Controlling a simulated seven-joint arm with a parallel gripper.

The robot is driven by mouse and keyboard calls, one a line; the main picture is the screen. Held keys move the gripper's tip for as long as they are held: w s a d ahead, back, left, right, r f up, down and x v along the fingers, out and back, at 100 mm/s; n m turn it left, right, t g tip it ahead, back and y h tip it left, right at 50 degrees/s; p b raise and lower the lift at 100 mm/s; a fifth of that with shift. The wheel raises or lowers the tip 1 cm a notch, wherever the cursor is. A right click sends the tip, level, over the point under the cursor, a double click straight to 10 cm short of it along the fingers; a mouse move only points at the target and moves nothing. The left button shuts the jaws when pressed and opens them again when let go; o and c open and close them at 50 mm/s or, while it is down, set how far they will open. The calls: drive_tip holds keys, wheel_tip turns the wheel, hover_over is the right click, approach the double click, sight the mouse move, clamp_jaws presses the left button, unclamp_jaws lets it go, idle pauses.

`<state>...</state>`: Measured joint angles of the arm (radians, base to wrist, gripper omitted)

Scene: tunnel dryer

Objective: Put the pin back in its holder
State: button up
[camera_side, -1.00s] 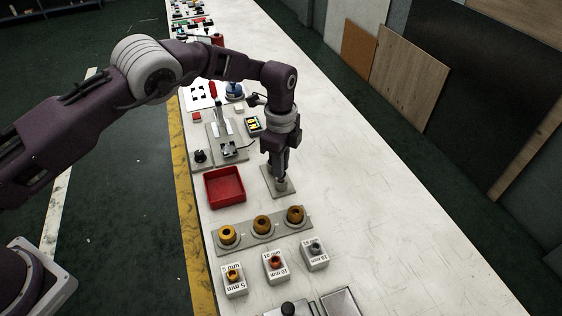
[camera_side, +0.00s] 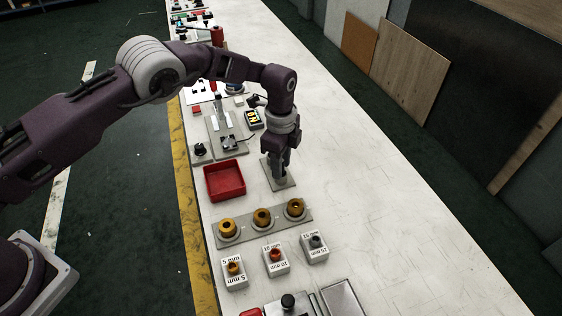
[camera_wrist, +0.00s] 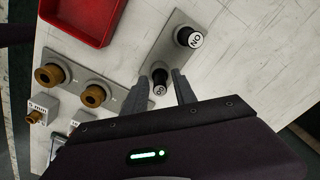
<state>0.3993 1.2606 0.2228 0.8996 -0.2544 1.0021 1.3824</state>
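Two black-capped pins stand at a narrow grey plate, the holder (camera_wrist: 166,50), which also shows in the side view (camera_side: 271,183). The farther pin (camera_wrist: 190,37) has a white top marked "NO". The nearer pin (camera_wrist: 159,75) has a white top with partly readable lettering and appears upright at the plate. My gripper (camera_wrist: 160,77) points down over the plate, one finger on each side of the nearer pin. Gaps show between fingers and pin, so it looks open. In the side view my gripper (camera_side: 279,174) hides the pins. How deep the nearer pin sits is hidden.
A red tray (camera_side: 224,181) lies left of the holder. In front are a strip with three brass sockets (camera_side: 262,229) and three labelled white blocks (camera_side: 275,261). A cabled device with a yellow display (camera_side: 253,119) stands behind. The bench to the right is clear.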

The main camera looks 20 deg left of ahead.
drive_tip(key=shift+o, duration=0.2)
wheel_tip(320, 180, up, 7)
drive_tip(key=shift+r, duration=0.1)
idle(0.6)
drive_tip(key=s+a+r+n+t, duration=0.1)
drive_tip(key=s+a+r+n, duration=0.15)
drive_tip(key=r, duration=0.55)
drive_tip(key=s+a+r+n+t, duration=0.1)
drive_tip(key=s+a+r+n, duration=0.2)
drive_tip(key=r, duration=0.6)
drive_tip(key=s+a+r+n+t+h, duration=0.1)
drive_tip(key=s+a+r+n, duration=0.45)
drive_tip(key=s+r, duration=0.35)
drive_tip(key=s+a+f+n+t, duration=0.1)
drive_tip(key=s+a+n, duration=0.2)
drive_tip(key=s, duration=0.8)
drive_tip(key=s+a+f+n+t+y, duration=0.1)
drive_tip(key=s+a+n, duration=0.2)
drive_tip(key=s, duration=0.8)
drive_tip(key=shift+f+n+t, duration=0.3)
drive_tip(key=shift+n, duration=0.2)
